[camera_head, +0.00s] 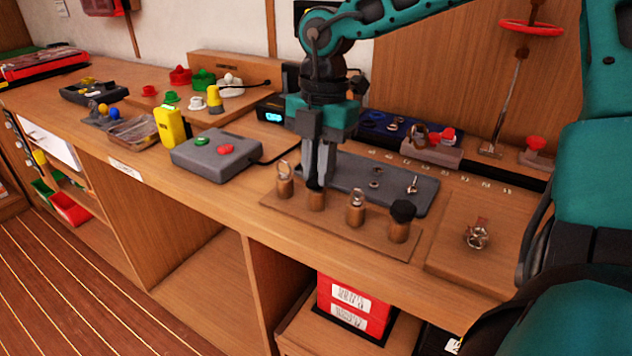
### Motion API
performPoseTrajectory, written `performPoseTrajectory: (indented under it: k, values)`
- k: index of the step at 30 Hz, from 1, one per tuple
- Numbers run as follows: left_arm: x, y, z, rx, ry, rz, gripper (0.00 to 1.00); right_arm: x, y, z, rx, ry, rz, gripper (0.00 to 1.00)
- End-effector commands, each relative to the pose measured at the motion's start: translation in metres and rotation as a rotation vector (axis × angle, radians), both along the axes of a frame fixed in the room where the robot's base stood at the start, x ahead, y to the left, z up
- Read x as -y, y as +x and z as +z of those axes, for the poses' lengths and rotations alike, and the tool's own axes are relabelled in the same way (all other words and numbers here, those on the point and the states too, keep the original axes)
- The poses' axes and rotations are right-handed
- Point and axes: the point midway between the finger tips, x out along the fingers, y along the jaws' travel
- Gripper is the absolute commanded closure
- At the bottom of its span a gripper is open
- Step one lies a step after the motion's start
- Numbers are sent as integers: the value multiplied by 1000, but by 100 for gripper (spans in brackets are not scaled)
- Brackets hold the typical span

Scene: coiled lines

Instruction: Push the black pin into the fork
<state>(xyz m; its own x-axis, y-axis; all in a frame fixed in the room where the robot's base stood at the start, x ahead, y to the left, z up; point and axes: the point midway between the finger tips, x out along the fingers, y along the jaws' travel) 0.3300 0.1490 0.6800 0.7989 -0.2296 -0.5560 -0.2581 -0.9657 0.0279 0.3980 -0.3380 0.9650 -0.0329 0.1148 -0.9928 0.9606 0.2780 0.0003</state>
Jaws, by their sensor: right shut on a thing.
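My right gripper (318,184) points straight down over the row of wooden cylinders on the bench. Its fingers are closed around a small black piece, which looks like the black pin (315,186), at the top of the second wooden cylinder (317,202) from the left. The fingers hide most of the pin, and I cannot tell whether it is clear of the cylinder. I cannot make out the fork for certain; a small upright metal fitting (412,185) stands on the dark grey mat (345,175) behind. My left gripper is not in view.
Close by stand cylinders with a metal ring (285,169), a metal fitting (357,198) and a black knob (402,211). A grey button box (216,157) lies left. Metal hardware (476,237) lies right. The bench's front edge is close.

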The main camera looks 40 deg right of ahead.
Motion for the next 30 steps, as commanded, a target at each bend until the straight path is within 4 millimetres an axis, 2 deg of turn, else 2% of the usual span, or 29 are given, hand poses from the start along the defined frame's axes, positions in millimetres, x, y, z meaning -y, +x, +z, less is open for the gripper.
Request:
performPoseTrajectory:
  k: [25, 30]
  values:
    - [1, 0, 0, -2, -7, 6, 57, 0, 0, 9, 0, 0, 0, 100]
    - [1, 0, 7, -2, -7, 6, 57, 0, 0, 18, 1, -1, 0, 100]
